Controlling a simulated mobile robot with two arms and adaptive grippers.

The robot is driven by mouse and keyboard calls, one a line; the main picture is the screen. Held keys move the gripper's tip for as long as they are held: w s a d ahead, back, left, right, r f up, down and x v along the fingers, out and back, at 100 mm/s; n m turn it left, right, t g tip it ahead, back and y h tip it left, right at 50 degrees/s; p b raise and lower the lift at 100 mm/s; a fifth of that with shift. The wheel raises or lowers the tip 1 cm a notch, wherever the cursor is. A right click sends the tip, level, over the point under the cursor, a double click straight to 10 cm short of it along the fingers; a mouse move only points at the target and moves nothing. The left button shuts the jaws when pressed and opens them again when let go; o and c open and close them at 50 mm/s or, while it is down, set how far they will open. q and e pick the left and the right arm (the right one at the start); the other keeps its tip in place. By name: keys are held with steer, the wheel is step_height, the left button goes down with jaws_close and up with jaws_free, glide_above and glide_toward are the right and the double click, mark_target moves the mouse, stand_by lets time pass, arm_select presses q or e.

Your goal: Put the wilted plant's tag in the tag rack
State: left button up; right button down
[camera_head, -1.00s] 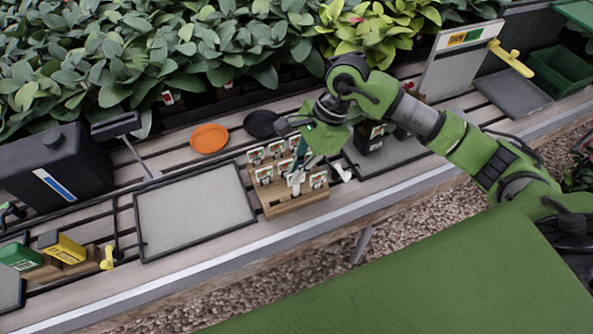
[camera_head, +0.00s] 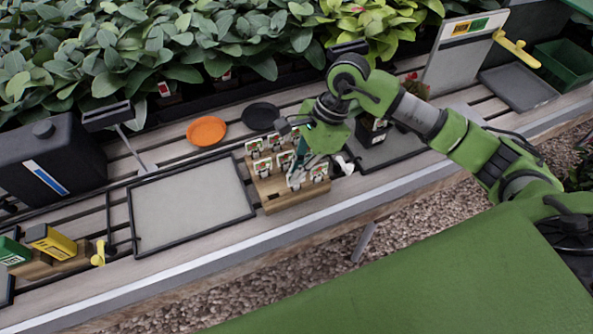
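The tag rack (camera_head: 290,201) is a wooden block on the bench, holding several white tags with printed pictures (camera_head: 262,167). My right gripper (camera_head: 297,176) points down over the rack, its fingertips among the front tags. The fingers and nearby tags overlap, so I cannot tell whether it grips a tag. Dark pots (camera_head: 372,134) stand on a black tray (camera_head: 400,148) just right of the rack, partly behind my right arm. I cannot tell which plant is wilted. My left gripper is not in view.
An empty grey tray (camera_head: 190,205) lies left of the rack. Behind are an orange saucer (camera_head: 206,131) and a black saucer (camera_head: 261,116). A black canister (camera_head: 45,165) and yellow box (camera_head: 50,241) stand left. Dense leafy plants (camera_head: 190,45) line the back.

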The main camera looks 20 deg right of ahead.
steer(key=shift+f, duration=0.1)
stand_by(0.3)
steer(key=c, duration=2.2)
jaws_free()
